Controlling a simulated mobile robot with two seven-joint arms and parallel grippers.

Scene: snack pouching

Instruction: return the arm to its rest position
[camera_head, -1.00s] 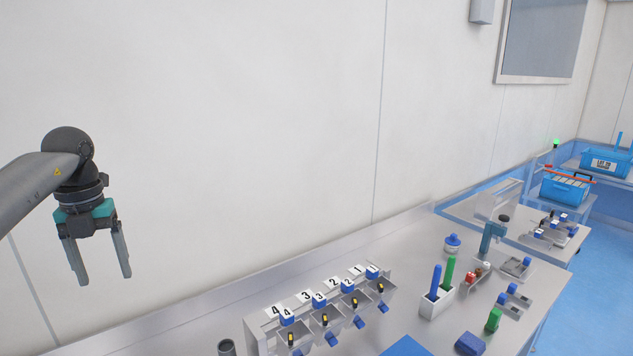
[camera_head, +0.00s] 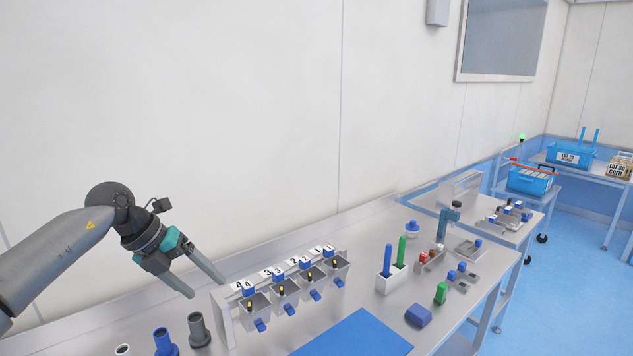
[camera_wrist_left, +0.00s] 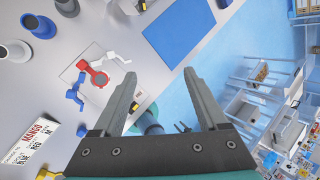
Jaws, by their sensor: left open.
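My left gripper (camera_head: 207,279) is in the head view at the left, with its arm coming in from the left edge. Its fingers are spread and empty, held in the air near the left end of the row of numbered dispensers (camera_head: 281,285). In the left wrist view the two fingers (camera_wrist_left: 166,85) are apart with nothing between them; table edge, blue floor and part of my own body show beyond. My right gripper cannot be made out in the head view.
Below the left gripper stand a blue cup (camera_head: 165,342) and a grey cup (camera_head: 198,330). A blue mat (camera_head: 355,335) lies on the steel table. A white holder (camera_head: 390,281) carries a blue and a green stick. The wrist view shows a printed card (camera_wrist_left: 32,140) and a red part (camera_wrist_left: 98,76).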

